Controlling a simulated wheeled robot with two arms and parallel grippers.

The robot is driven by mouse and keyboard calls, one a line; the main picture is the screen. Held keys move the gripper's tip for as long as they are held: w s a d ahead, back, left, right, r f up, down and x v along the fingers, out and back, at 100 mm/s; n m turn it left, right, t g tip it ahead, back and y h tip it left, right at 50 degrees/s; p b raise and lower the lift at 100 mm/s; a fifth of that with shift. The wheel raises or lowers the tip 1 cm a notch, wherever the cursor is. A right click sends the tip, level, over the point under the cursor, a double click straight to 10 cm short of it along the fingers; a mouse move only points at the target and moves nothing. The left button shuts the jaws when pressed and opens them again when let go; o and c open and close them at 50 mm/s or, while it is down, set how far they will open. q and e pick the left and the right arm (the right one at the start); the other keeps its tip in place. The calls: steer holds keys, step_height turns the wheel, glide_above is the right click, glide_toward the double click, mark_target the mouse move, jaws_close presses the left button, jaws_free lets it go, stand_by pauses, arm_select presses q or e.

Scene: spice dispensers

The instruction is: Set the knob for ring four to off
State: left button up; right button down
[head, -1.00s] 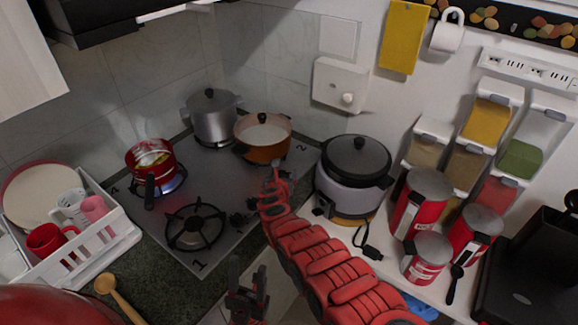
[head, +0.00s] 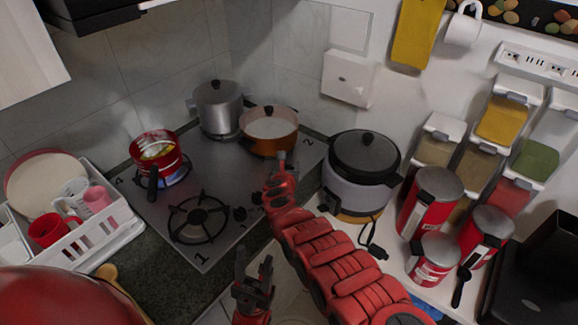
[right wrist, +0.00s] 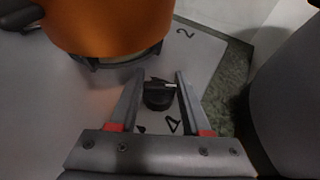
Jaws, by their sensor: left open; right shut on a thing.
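The stove (head: 165,215) is a grey hob with printed ring numbers. A red pot (head: 155,155) stands on the burner beside the number 4, with a bluish glow under it. In the right wrist view, a dark knob (right wrist: 158,97) sits between the fingers of my right gripper (right wrist: 163,77), which is shut on it. A mark like a 4 (right wrist: 172,126) is printed beside this knob. In the head view my right gripper (head: 281,160) is at the hob's right edge and hides the knob. My left gripper (head: 253,256) is open and empty in front of the hob.
An orange pot (head: 268,135) and a steel pot (head: 217,115) stand at the back of the hob. A rice cooker (head: 355,190) and red canisters (head: 430,205) are to the right. A dish rack (head: 110,235) is at the left. The front burner (head: 198,218) is bare.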

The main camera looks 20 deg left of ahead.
steer(key=shift+d+r+n+y+p, duration=0.15)
steer(key=shift+n+y+p, duration=0.15)
steer(key=shift+p, duration=0.35)
steer(key=shift+n+g+y+p, duration=0.3)
steer(key=shift+n+y+p, duration=0.2)
steer(key=shift+y+p, duration=0.15)
steer(key=shift+n+y+p, duration=0.25)
steer(key=shift+n+p, duration=0.05)
steer(key=shift+n+g+y, duration=0.4)
steer(key=shift+n+y, duration=0.3)
steer(key=shift+y, duration=0.1)
steer(key=shift+w+f+n+g+y, duration=0.1)
steer(key=shift+f+n+g+y, duration=0.1)
steer(key=shift+n+g+y, duration=0.3)
steer(key=shift+n+g+y+b, duration=0.3)
steer(key=shift+n+y+b, duration=0.1)
steer(key=shift+n+y, duration=0.3)
steer(key=shift+c, duration=1.8)
jaws_free()
